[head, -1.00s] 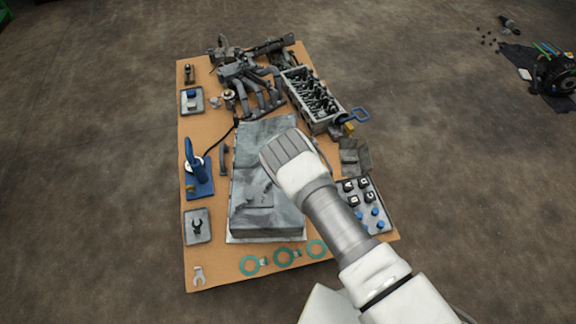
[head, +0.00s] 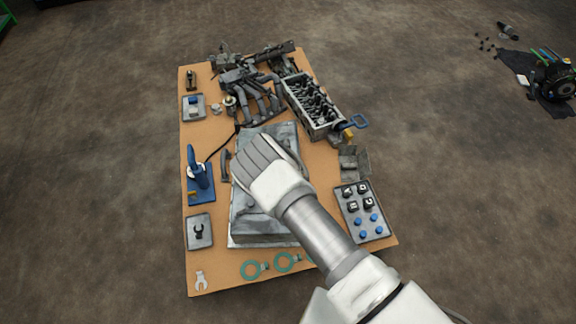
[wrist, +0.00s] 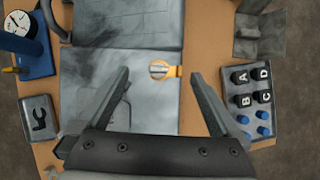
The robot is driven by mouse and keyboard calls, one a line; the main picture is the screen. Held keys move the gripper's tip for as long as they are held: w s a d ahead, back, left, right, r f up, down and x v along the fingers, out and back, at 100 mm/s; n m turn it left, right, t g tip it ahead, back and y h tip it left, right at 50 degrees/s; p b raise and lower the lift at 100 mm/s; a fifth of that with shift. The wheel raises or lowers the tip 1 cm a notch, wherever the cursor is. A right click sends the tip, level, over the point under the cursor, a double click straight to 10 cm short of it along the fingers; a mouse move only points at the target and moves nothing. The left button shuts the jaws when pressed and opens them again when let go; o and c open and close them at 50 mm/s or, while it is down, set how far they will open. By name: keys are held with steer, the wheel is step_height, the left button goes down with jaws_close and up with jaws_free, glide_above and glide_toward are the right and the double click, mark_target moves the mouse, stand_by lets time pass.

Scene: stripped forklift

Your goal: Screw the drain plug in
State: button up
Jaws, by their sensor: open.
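A grey metal pan (head: 262,226) lies on the brown board, and it fills the middle of the wrist view (wrist: 95,100). A silver round part with an orange ring around it, apparently the drain plug (wrist: 159,70), sits on the pan's face in the wrist view. I cannot tell how deep it is seated. My gripper (wrist: 161,76) is open and empty, with one finger to the left and one to the right of the plug in the picture. In the head view my gripper (head: 256,165) is over the pan and hides the plug.
A tray of lettered black knobs and blue caps (head: 363,211) lies right of the pan. A blue gauge tool (head: 199,180) and a small grey tray (head: 199,232) lie left. Green rings (head: 287,262) lie in front. Engine parts (head: 312,103) crowd the back.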

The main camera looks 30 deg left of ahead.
steer(key=p+v, duration=0.3)
steer(key=v, duration=0.9)
steer(key=shift+f, duration=0.1)
